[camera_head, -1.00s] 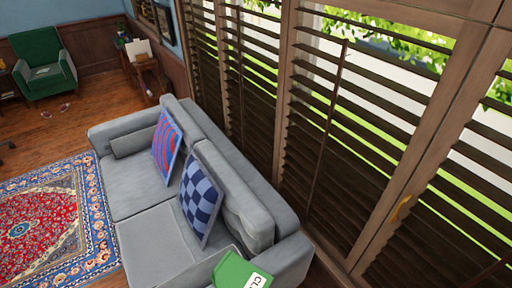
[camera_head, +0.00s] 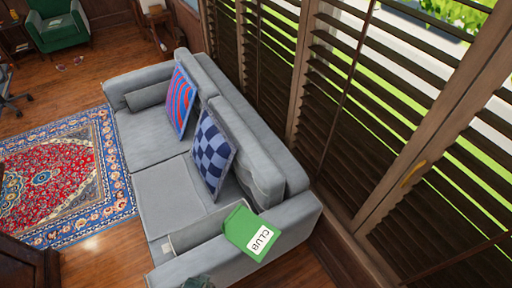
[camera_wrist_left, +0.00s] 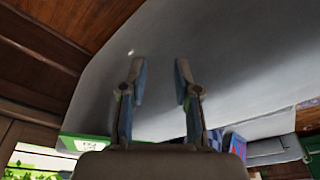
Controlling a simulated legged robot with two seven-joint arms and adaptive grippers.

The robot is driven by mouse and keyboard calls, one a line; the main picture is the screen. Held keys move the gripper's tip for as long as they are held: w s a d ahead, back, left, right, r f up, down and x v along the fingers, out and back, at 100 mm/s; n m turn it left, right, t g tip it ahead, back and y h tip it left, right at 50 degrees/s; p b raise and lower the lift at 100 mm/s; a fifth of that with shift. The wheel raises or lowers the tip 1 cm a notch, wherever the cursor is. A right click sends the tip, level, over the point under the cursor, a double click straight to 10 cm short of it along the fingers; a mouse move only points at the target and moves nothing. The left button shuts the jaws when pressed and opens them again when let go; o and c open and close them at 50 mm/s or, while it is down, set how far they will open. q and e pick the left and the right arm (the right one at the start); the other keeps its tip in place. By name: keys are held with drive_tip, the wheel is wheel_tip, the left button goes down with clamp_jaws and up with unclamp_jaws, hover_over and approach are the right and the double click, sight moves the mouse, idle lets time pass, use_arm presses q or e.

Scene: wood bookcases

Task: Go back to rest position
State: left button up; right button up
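My left gripper (camera_wrist_left: 160,78) shows in the left wrist view with its two fingers apart. Nothing is between them; a grey surface, apparently the sofa, lies beyond. I cannot make out my left gripper for sure in the head view. My right gripper is in neither view. A green item marked "CLUB" (camera_head: 249,232) lies over the near arm of the grey sofa (camera_head: 165,195). A green and white item, probably the same one, shows at the lower left of the left wrist view (camera_wrist_left: 82,143), apart from the fingers.
The sofa holds a blue checked cushion (camera_head: 213,155) and a red and blue cushion (camera_head: 181,100). Shuttered windows (camera_head: 350,110) run along the right. A patterned rug (camera_head: 60,185) lies left of the sofa. A green armchair (camera_head: 58,25) stands at the far left. Bare wood floor shows near the rug.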

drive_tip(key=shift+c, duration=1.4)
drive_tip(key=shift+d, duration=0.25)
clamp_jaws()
use_arm(q)
drive_tip(key=s+f, duration=0.4)
drive_tip(key=f, duration=0.3)
drive_tip(key=s+a+f+g, duration=0.1)
drive_tip(key=s+f, duration=0.3)
drive_tip(key=f, duration=0.4)
drive_tip(key=s+a+f, duration=0.1)
drive_tip(key=s+f, duration=0.4)
drive_tip(key=f, duration=0.3)
drive_tip(key=shift+d, duration=0.1)
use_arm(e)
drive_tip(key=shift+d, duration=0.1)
